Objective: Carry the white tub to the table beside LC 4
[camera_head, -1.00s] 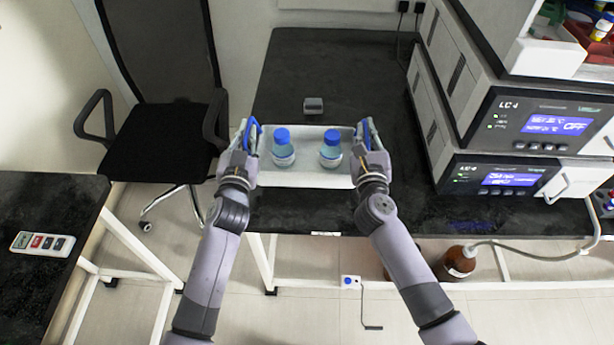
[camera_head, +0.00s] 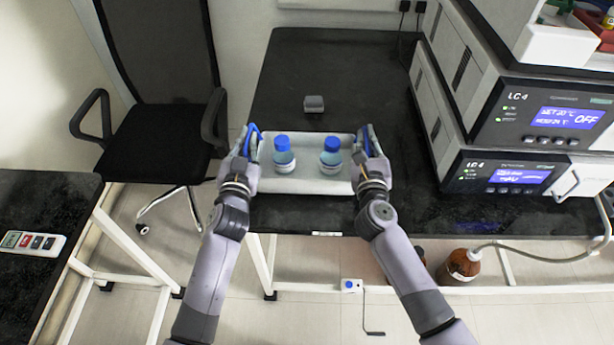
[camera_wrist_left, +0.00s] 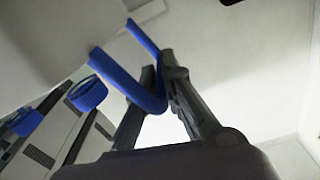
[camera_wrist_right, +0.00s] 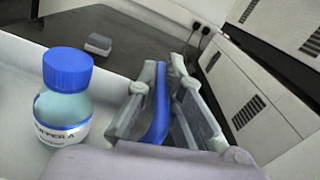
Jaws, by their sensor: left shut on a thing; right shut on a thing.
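The white tub (camera_head: 310,187) is held level between my two grippers over the front edge of the dark table beside the LC 4 units. Two blue-capped bottles (camera_head: 284,160) (camera_head: 331,158) stand upright in it. My left gripper (camera_head: 249,143) is shut on the tub's left blue handle, which shows in the left wrist view (camera_wrist_left: 140,70). My right gripper (camera_head: 367,143) is shut on the right blue handle, seen in the right wrist view (camera_wrist_right: 160,105). Whether the tub's underside touches the table is hidden.
The LC 4 units (camera_head: 505,176) stand stacked on the table's right. A small grey box (camera_head: 313,103) lies on the table (camera_head: 350,65) behind the tub. The tabletop around it is clear. A black chair (camera_head: 155,140) and another table with a remote (camera_head: 32,243) are at left.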

